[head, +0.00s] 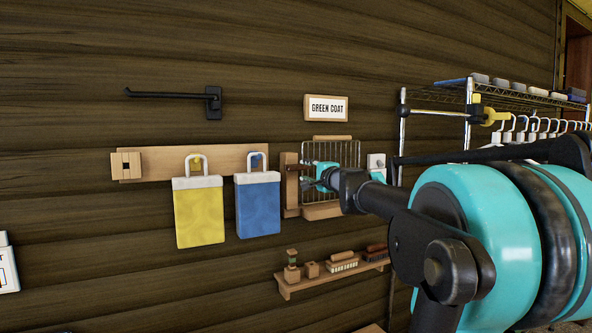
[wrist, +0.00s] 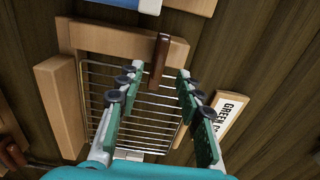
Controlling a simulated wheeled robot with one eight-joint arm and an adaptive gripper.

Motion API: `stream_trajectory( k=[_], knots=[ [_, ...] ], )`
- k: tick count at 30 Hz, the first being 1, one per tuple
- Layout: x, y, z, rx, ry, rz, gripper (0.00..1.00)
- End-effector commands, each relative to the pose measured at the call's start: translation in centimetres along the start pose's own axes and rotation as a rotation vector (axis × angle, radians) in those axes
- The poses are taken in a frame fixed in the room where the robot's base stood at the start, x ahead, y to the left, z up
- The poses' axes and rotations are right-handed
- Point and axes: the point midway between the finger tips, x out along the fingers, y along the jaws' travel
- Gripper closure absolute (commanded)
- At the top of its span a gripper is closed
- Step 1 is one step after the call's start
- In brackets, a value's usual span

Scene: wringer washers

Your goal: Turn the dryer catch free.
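The dryer is a wire rack (head: 345,152) on the wall, with wooden blocks along its left and lower sides. It also shows in the wrist view (wrist: 142,125). The catch is a dark brown wooden bar (wrist: 159,56). It lies across the wooden side post (wrist: 105,37) and reaches over the rack's edge. In the head view the catch (head: 296,167) sits at the rack's left and is partly hard to make out. My gripper (wrist: 160,72) is open, with the catch's end between its two fingertips. Contact cannot be told. In the head view my gripper (head: 322,178) is in front of the rack.
A yellow bag (head: 199,215) and a blue bag (head: 258,208) hang left of the dryer. A small shelf (head: 335,275) with brushes is below, and a "GREEN COAT" sign (head: 326,108) above. A wire shelf unit (head: 435,97) with hangers stands right. A black wall arm (head: 165,94) sticks out upper left.

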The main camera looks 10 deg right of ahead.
Motion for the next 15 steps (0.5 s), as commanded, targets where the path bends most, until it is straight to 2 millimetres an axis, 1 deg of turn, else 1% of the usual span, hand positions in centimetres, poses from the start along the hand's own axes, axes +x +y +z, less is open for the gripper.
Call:
stream_trajectory(
  k=[1, 3, 9, 12, 15],
  knots=[
    [1.0, 0.0, 0.1, 0.0, -0.003, 0.0, 0.64],
    [2.3, 0.0, 0.0, 0.0, -0.002, 0.0, 0.64],
    [5.5, 0.0, 0.0, 0.0, -0.001, 0.0, 0.64],
    [6.7, 0.0, 0.0, 0.0, -0.002, 0.0, 0.64],
    [7.5, 0.0, 0.0, 0.0, -0.001, 0.0, 0.64]
  ],
)
